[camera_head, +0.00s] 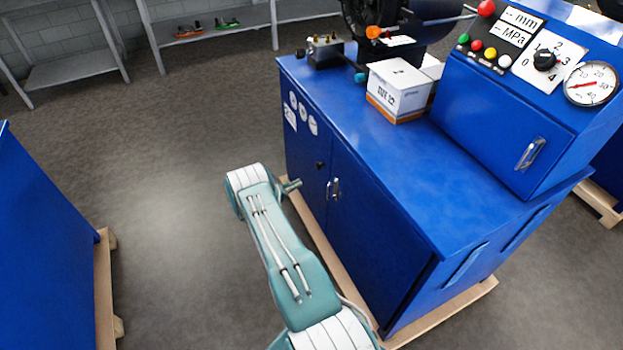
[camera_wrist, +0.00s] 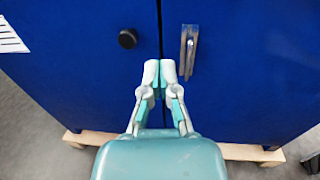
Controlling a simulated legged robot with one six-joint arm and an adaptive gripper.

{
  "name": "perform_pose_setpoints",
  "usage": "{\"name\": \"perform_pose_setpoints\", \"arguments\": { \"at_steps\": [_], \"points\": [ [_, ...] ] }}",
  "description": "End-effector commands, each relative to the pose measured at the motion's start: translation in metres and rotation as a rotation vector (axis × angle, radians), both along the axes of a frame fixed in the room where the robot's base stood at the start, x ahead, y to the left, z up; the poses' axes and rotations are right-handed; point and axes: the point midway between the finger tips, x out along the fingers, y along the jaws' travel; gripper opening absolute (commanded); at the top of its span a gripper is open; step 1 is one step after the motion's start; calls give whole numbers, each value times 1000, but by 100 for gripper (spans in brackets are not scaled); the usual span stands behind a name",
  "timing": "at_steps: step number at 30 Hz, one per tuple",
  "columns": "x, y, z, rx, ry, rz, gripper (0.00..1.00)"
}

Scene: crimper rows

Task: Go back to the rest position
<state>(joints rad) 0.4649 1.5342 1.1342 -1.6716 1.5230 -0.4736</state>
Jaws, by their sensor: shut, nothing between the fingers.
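My gripper (camera_wrist: 159,72) shows in the wrist view with its two white-tipped fingers together and nothing between them. It points at the blue cabinet doors (camera_wrist: 245,85), near the seam between them. A round black knob (camera_wrist: 127,39) is to its upper left and a metal handle (camera_wrist: 189,48) is to its upper right. In the head view my arm reaches out low in front of the blue crimper machine (camera_head: 390,180); the fingers are mostly hidden there behind the wrist. I cannot tell whether the fingertips touch the door.
A white box (camera_head: 398,90) stands on the machine top beside a control panel with a red button (camera_head: 486,8) and gauge (camera_head: 592,84). The machine stands on a wooden pallet (camera_head: 440,312). Another blue cabinet (camera_head: 45,250) is at left. Open floor (camera_head: 170,180) lies between them.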

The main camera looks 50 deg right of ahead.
Motion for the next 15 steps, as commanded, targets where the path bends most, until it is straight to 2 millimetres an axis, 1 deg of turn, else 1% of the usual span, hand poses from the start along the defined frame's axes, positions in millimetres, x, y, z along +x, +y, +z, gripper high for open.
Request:
{"name": "perform_pose_setpoints", "arguments": {
  "at_steps": [1,3,6,13,15],
  "points": [
    [4,6,-1,1,1,2,0],
    [6,12,-1,2,0,0,0],
    [9,17,-2,4,1,0,0],
    [10,19,0,2,-2,-1,0],
    [13,20,8,4,-18,-6,0]
  ]
}}
